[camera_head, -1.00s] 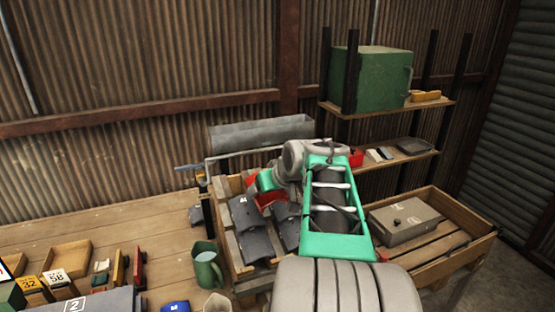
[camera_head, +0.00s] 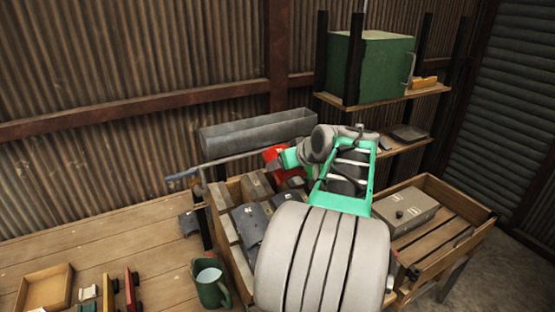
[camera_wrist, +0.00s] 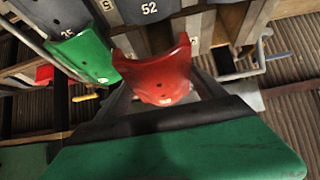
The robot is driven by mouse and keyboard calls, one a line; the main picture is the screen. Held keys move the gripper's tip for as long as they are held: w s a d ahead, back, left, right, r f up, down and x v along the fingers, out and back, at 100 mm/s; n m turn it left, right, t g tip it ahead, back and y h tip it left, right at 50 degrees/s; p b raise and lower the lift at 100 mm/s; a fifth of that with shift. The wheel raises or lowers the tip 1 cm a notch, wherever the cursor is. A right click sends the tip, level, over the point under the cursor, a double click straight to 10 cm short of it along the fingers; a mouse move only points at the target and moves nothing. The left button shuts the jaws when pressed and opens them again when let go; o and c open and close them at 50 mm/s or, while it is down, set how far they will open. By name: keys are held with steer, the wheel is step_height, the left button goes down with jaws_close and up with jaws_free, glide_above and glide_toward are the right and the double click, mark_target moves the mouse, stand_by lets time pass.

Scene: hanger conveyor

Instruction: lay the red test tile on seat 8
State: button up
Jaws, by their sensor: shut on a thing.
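My gripper (camera_wrist: 150,88) is shut on the red test tile (camera_wrist: 160,72), a curved piece with a small pale mark on its near end. In the head view the red tile (camera_head: 272,153) shows beside my gripper (camera_head: 288,160), which hides part of it. It appears held above the far part of a slatted wooden rack (camera_head: 222,195) that bears dark grey tiles (camera_head: 250,222). I cannot make out which seat is 8.
A long grey metal trough (camera_head: 258,130) stands behind the rack. A blue-ended lever (camera_head: 180,174) is at its left. A green jug (camera_head: 210,284) stands on the bench by the rack. A wooden crate (camera_head: 480,215) with a grey box (camera_head: 405,208) is at right.

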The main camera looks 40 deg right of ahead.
mark_target(293, 175)
steer(key=f+b, duration=0.1)
steer(key=w+f+b, duration=0.1)
steer(key=f, duration=0.1)
steer(key=w+f+b, duration=0.1)
steer(key=f, duration=0.1)
steer(key=shift+a+f, duration=0.1)
steer(key=shift+a, duration=0.05)
steer(key=shift+s+f+b, duration=0.15)
steer(key=shift+f+b, duration=0.35)
steer(key=o, duration=1.6)
steer(key=shift+c, duration=0.2)
steer(key=v, duration=0.7)
steer(key=shift+s+a+r+b, duration=0.1)
steer(key=shift+s+r+b, duration=0.2)
steer(key=shift+b, duration=0.1)
